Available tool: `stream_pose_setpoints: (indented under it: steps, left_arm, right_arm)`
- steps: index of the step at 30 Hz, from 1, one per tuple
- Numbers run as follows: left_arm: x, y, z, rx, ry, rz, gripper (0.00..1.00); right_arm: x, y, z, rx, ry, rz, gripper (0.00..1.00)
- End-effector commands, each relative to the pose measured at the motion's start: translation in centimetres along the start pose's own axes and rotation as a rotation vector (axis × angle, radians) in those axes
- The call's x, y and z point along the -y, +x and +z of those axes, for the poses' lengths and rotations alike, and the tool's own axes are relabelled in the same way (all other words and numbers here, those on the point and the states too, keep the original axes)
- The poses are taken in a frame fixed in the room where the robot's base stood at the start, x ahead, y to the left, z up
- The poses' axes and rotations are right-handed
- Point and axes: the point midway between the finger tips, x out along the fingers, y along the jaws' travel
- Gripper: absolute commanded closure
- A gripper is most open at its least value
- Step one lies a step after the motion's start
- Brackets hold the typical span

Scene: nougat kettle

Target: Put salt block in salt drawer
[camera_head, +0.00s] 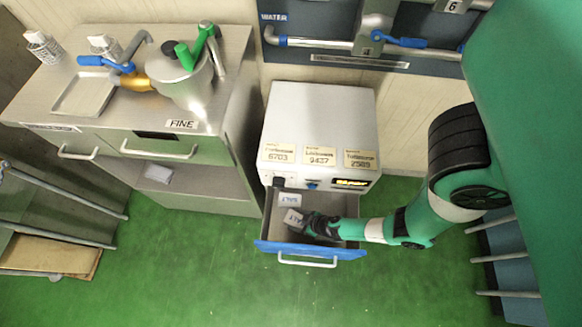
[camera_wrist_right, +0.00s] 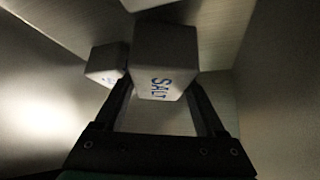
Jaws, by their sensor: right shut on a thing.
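The salt drawer (camera_head: 341,253) is pulled open at the front of the white cabinet, with a blue front edge and a pale handle. My right gripper (camera_head: 308,224) reaches down into it from the right. It is shut on a white salt block (camera_head: 293,219) marked SALT, which is inside or just above the drawer. In the right wrist view this salt block (camera_wrist_right: 166,62) sits between the two fingers. A second salt block (camera_head: 290,200) lies behind it in the drawer. Whether the held block touches the drawer floor cannot be told. My left gripper is not in view.
The white cabinet (camera_head: 318,120) stands behind the drawer with three labels on top. The green floor (camera_head: 200,270) in front is clear.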

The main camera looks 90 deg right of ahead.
Motion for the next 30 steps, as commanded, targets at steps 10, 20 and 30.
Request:
stream_pose_setpoints:
  steps: [10, 20, 30]
  left_arm:
    - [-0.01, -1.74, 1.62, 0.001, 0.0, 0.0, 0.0]
    - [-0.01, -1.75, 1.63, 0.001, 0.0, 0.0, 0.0]
    - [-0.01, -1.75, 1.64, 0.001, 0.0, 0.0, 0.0]
  right_arm:
    - [0.01, 1.7, 1.27, -0.002, 0.0, 0.0, 1.0]
    - [-0.07, 1.96, 1.55, -0.001, 0.0, 0.003, 0.06]
    - [-0.07, 1.91, 1.51, -0.002, 0.001, 0.003, 0.0]
